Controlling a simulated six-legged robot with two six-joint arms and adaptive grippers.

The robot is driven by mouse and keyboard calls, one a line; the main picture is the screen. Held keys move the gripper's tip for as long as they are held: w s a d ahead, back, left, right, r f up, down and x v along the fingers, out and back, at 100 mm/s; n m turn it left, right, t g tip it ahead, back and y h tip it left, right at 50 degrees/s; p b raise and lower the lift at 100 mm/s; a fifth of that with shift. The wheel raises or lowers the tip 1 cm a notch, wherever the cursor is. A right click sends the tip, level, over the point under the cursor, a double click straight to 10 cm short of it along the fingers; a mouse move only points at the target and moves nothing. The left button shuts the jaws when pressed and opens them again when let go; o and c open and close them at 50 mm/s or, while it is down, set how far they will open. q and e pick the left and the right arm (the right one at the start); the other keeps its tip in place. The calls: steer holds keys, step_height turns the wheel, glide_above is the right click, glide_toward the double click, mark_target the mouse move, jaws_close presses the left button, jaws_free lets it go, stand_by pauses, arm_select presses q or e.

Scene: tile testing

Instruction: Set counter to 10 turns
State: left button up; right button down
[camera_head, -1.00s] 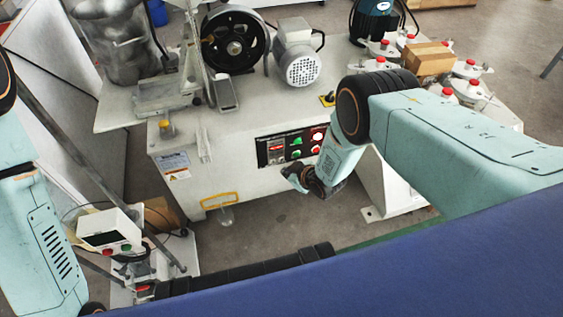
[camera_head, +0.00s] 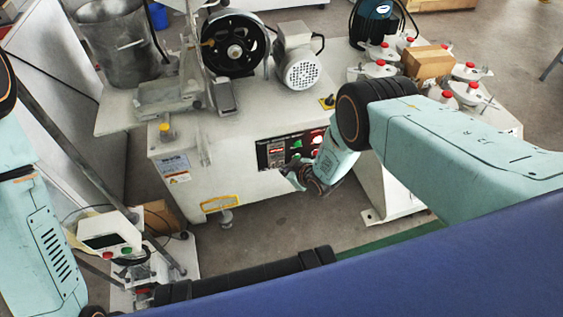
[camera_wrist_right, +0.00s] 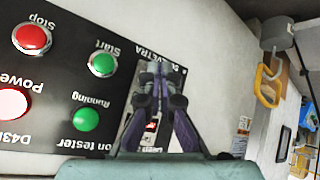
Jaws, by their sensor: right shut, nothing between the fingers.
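The black control panel (camera_head: 305,145) is on the front of the white machine in the head view. The counter (camera_head: 276,153) is at the panel's left end, with a small reddish display. My right gripper (camera_head: 288,168) is just below and in front of it. In the right wrist view the panel (camera_wrist_right: 60,80) looks turned over. My right gripper (camera_wrist_right: 162,70) is shut and empty, with its fingertips over the counter's area and hiding most of it. I cannot tell whether they touch. My left arm shows at the left edge, but its gripper is out of view.
Beside the counter, the wrist view shows a green Start button (camera_wrist_right: 103,62), a green Running light (camera_wrist_right: 86,119), a red Stop button (camera_wrist_right: 32,38) and a lit red Power light (camera_wrist_right: 12,105). A small instrument (camera_head: 108,236) stands lower left.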

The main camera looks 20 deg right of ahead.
steer(key=shift+w, duration=0.1)
stand_by(0.7)
steer(key=shift+w, duration=0.3)
steer(key=shift+w, duration=0.35)
stand_by(0.6)
steer(key=shift+s, duration=0.15)
stand_by(0.3)
steer(key=shift+s+p, duration=0.6)
steer(key=shift+s, duration=0.05)
steer(key=s+p, duration=0.3)
steer(key=s, duration=0.2)
steer(key=shift+d, duration=0.1)
